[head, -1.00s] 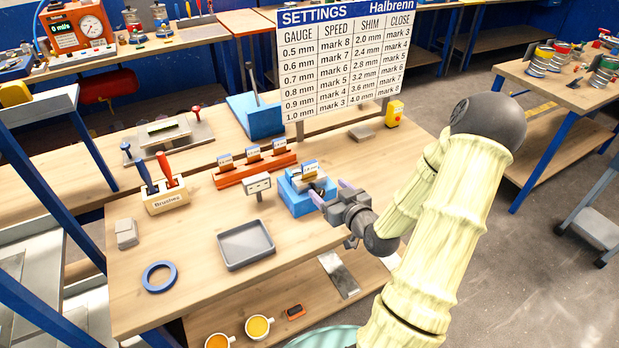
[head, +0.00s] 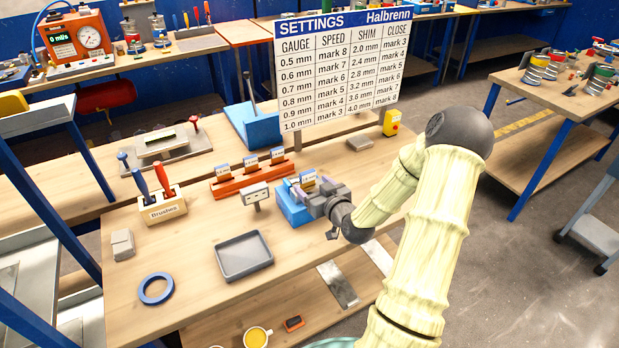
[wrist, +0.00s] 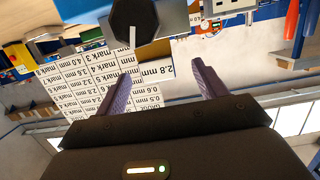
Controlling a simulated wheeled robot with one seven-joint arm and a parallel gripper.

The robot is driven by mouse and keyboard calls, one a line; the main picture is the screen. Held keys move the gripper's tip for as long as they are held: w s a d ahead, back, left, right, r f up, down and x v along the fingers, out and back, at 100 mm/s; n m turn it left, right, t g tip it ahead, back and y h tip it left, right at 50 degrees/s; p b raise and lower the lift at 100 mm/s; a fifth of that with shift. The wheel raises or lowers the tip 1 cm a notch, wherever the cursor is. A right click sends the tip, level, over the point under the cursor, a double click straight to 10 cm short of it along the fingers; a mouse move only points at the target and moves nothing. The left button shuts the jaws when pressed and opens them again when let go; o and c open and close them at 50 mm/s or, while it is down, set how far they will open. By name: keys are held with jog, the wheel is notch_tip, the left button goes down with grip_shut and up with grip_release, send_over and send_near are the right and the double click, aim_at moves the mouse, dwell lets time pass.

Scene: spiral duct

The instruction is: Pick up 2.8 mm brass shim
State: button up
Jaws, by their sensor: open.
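The 2.8 mm shim's white label (wrist: 158,72) shows between my fingertips in the wrist view, with "2.8 mm" printed on it. In the head view a small white and blue label (head: 308,177) stands above the blue block (head: 291,208). The brass itself is hard to make out, partly hidden by my gripper. My gripper (head: 293,190) is at the blue block, open, with its two purple fingers apart. In the wrist view the fingers (wrist: 160,75) lie either side of the label; I cannot tell whether they touch it.
A red rack (head: 252,178) with several labelled pieces stands behind left. The settings board (head: 340,70) stands behind.

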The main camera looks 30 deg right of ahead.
aim_at(309, 179)
jog(key=shift+w+a, duration=0.1)
jog(key=shift+a, duration=0.05)
jog(key=shift+w+p, duration=0.25)
jog(key=shift+p, duration=0.1)
jog(key=w, duration=0.1)
jog(key=w+p, duration=0.1)
jog(key=w, duration=0.1)
jog(key=shift+w+d+f+p, duration=0.15)
jog(key=shift+d+f+p, duration=0.1)
jog(key=shift+d+p, duration=0.1)
jog(key=shift+w+f, duration=0.2)
jog(key=shift+w, duration=0.35)
jog(key=c, duration=1.1)
